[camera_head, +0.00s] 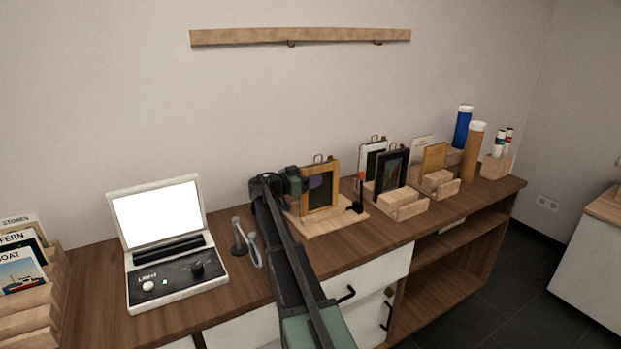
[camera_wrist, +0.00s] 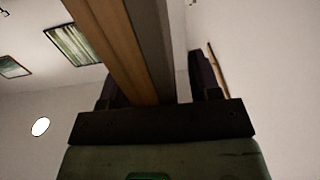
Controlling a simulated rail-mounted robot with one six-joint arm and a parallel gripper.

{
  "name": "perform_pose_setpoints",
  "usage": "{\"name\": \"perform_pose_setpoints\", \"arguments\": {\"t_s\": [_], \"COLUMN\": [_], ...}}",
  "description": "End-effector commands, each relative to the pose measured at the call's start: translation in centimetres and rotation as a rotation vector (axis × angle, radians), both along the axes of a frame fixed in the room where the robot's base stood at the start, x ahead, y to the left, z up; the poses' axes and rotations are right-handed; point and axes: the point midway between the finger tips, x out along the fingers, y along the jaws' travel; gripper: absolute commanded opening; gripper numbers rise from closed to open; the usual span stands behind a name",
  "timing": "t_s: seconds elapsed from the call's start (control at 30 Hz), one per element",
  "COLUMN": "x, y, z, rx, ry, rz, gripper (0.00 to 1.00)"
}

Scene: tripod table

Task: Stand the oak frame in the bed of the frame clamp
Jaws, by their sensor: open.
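The oak frame (camera_head: 335,187), with a dark picture and hanging loops on top, stands upright on the pale wooden base of the frame clamp (camera_head: 322,225). A black clamp part with a red tip (camera_head: 360,185) is at its right. My gripper (camera_head: 295,182) is at the frame's left side edge. In the wrist view the oak frame (camera_wrist: 125,50) runs between the two fingers of my gripper (camera_wrist: 160,88), which are open around it. My arm partly hides the base, and I cannot see whether the frame's lower edge is fully seated in the bed.
A rack holds a dark frame (camera_head: 391,175) and a white one to the right. Tubes (camera_head: 475,150) stand farther right.

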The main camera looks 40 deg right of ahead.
Motion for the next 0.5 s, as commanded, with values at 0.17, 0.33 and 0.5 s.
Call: {"name": "perform_pose_setpoints", "arguments": {"t_s": [0.17, 0.33, 0.5], "x": [0.0, 0.0, 0.0], "y": [0.0, 0.0, 0.0], "z": [0.4, 2.4, 5.7], "rx": [0.0, 0.0, 0.0], "ry": [0.0, 0.0, 0.0], "rz": [0.0, 0.0, 0.0], "gripper": [0.57, 0.57, 0.57]}}
